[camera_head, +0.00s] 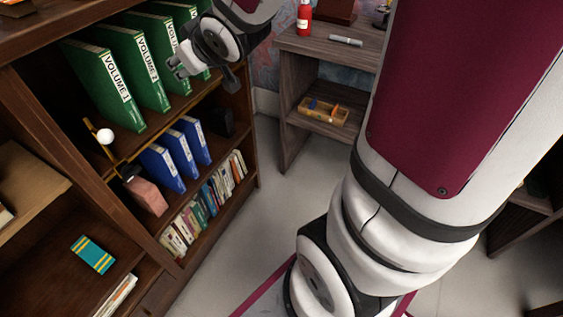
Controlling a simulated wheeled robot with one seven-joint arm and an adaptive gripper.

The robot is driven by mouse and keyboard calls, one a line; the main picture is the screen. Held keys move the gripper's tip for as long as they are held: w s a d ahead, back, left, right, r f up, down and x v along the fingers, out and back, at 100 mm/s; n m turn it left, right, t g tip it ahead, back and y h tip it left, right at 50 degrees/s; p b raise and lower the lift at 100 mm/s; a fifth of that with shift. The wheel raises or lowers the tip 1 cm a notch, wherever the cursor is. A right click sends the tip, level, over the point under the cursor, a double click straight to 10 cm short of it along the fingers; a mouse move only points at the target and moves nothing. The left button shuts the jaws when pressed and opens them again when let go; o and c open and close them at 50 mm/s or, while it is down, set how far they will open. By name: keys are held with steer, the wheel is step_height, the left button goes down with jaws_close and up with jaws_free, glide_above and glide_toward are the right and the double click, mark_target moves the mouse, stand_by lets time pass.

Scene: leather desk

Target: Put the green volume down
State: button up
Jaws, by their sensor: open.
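Several green volumes stand upright in a row on the upper shelf of the bookcase (222,124). The front one is labelled VOLUME 1 (110,85), and VOLUME 2 (140,65) stands behind it. Further green volumes (172,48) stand beyond, partly hidden by my gripper. My gripper (178,66) is at the far end of this row, in front of the spines. It is open, and I see no volume held in it. Whether a fingertip touches a spine cannot be told.
Blue binders (178,150) and a row of small books (205,203) fill the lower shelves. A brass item with a white ball (105,136) stands near VOLUME 1. A grey side table (330,60) holds a red bottle (304,18). My arm covers the right side.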

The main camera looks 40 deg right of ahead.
steer(key=s+a+g, duration=0.2)
steer(key=s+g, duration=0.1)
steer(key=s, duration=0.8)
steer(key=s+a+m+g, duration=0.1)
steer(key=s+g, duration=0.3)
steer(key=s, duration=0.8)
steer(key=s+a+g, duration=0.3)
steer(key=s+g, duration=0.1)
steer(key=s, duration=0.7)
steer(key=shift+s+a+m+y, duration=0.3)
steer(key=shift+s+m+y, duration=0.1)
step_height(320, 180, up, 22)
steer(key=t+p, duration=0.3)
steer(key=p, duration=1.7)
steer(key=shift+r+t+p, duration=0.2)
steer(key=shift+t+p, duration=0.1)
steer(key=shift+p, duration=0.05)
